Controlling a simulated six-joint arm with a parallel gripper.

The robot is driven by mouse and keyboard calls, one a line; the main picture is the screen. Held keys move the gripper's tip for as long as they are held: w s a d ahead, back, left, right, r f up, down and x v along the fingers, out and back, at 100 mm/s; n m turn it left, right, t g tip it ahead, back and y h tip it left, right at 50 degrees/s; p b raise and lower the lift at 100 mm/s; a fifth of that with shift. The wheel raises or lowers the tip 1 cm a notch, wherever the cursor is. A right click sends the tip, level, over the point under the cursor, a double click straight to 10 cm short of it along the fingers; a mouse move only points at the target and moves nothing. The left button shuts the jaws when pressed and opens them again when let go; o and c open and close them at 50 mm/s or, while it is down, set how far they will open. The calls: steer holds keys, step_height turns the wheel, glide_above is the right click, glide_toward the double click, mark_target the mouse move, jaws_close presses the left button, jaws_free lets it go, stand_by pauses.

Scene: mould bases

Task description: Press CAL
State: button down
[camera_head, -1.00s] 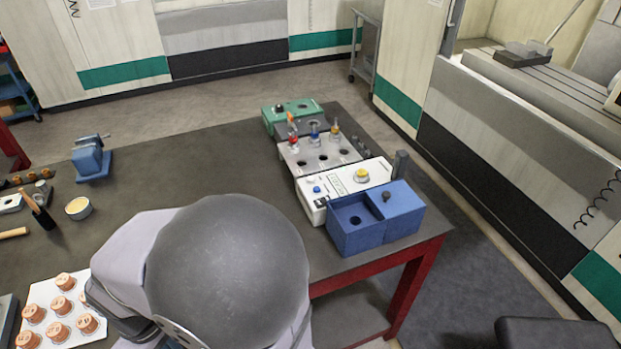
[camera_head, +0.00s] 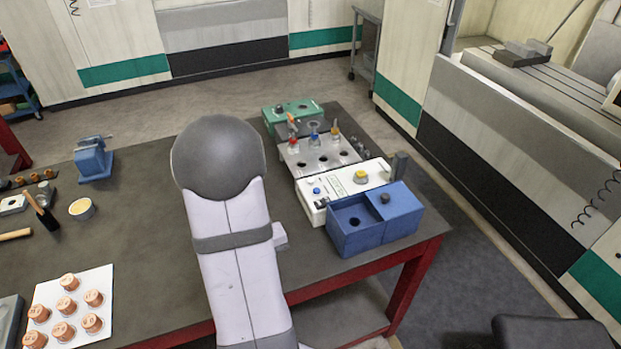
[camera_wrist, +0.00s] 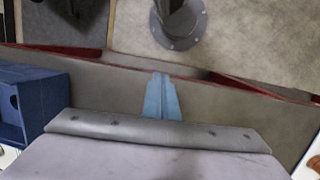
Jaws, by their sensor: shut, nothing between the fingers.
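A white instrument box (camera_head: 340,193) stands near the right end of the bench in the head view. It carries a small blue button (camera_head: 316,190), a yellow knob (camera_head: 361,176) and a dark knob at its near left corner. Its lettering is too small to read, so I cannot tell which control is CAL. In the wrist view my gripper (camera_wrist: 161,78) shows as two light blue fingers shut together with nothing between them, over bare bench top. In the head view my arm hides the gripper. The gripper is apart from the white box.
A blue box (camera_head: 350,243) stands against the near side of the white box, and shows in the wrist view (camera_wrist: 40,90). Behind are a grey holder (camera_head: 310,160) with coloured plugs and a green box (camera_head: 275,112). A white tray (camera_head: 45,293) holds several copper pieces at lower left.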

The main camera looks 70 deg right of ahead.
steer(key=d, duration=0.4)
steer(key=s+d+h, duration=0.1)
steer(key=d, duration=0.3)
steer(key=s+d+h, duration=0.1)
steer(key=d, duration=0.3)
steer(key=shift+f, duration=0.1)
steer(key=shift+h, duration=0.8)
steer(key=d, duration=0.4)
steer(key=d+r, duration=0.1)
steer(key=d, duration=0.2)
steer(key=shift+w, duration=0.1)
steer(key=d+r, duration=0.1)
steer(key=d, duration=0.1)
steer(key=w+d+r+h, duration=0.1)
steer(key=d, duration=0.1)
steer(key=w+d+r+h, duration=0.1)
steer(key=d, duration=0.1)
steer(key=shift+d, duration=0.2)
steer(key=w+d+r+m+t+h, duration=0.1)
steer(key=w+d+r+h, duration=0.3)
steer(key=d+r, duration=0.5)
steer(key=shift+w+d+t, duration=0.45)
steer(key=shift+w+t, duration=0.05)
steer(key=shift+f, duration=0.1)
